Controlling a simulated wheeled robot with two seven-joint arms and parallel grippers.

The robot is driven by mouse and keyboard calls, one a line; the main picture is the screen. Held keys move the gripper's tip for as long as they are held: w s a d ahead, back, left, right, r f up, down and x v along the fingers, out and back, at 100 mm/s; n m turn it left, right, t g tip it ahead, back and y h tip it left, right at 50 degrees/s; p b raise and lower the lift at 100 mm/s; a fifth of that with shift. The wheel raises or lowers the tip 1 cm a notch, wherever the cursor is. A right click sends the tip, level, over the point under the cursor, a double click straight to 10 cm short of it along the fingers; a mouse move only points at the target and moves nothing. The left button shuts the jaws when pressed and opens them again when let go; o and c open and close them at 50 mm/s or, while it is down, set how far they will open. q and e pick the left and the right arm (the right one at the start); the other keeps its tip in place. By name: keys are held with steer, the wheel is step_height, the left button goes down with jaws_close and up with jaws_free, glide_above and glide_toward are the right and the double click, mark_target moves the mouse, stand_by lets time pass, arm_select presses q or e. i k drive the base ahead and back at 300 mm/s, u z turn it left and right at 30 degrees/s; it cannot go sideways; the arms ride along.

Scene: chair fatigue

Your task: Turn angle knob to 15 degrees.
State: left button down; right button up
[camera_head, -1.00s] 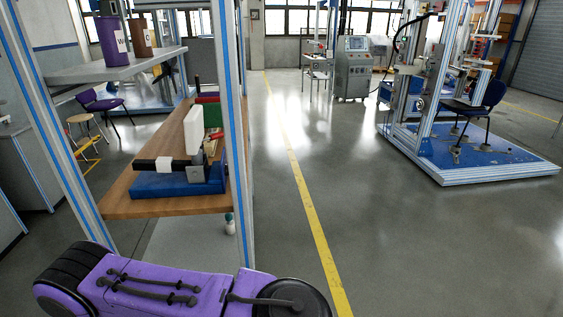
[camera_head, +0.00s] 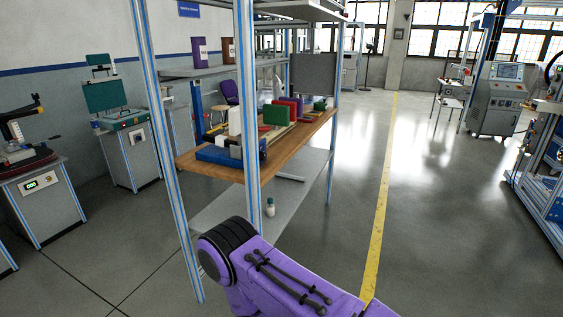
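I cannot make out an angle knob in the head view. A blue fixture with a white block (camera_head: 235,121) sits on the wooden shelf (camera_head: 212,168) of a metal-framed rack. At the left, a bench machine with a dark lever (camera_head: 22,113) stands on a grey cabinet with a small green display (camera_head: 31,185). A green and grey machine (camera_head: 105,96) stands on another cabinet behind it. Whether either carries the knob is too small to tell. Neither of my grippers is in view; only a purple arm link of mine shows at the bottom.
The rack's upright posts (camera_head: 251,100) stand close in front of me. Its lower grey shelf holds a small white bottle (camera_head: 270,207). A control console (camera_head: 499,98) and a blue-based frame (camera_head: 540,205) stand at the right. The floor along the yellow line (camera_head: 378,225) is clear.

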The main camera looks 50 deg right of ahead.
mark_target(263, 156)
steer(key=z, duration=1.55)
steer(key=i, duration=1.65)
steer(key=k, duration=1)
steer(key=z, duration=2.05)
steer(key=i, duration=1.1)
steer(key=u, duration=1.05)
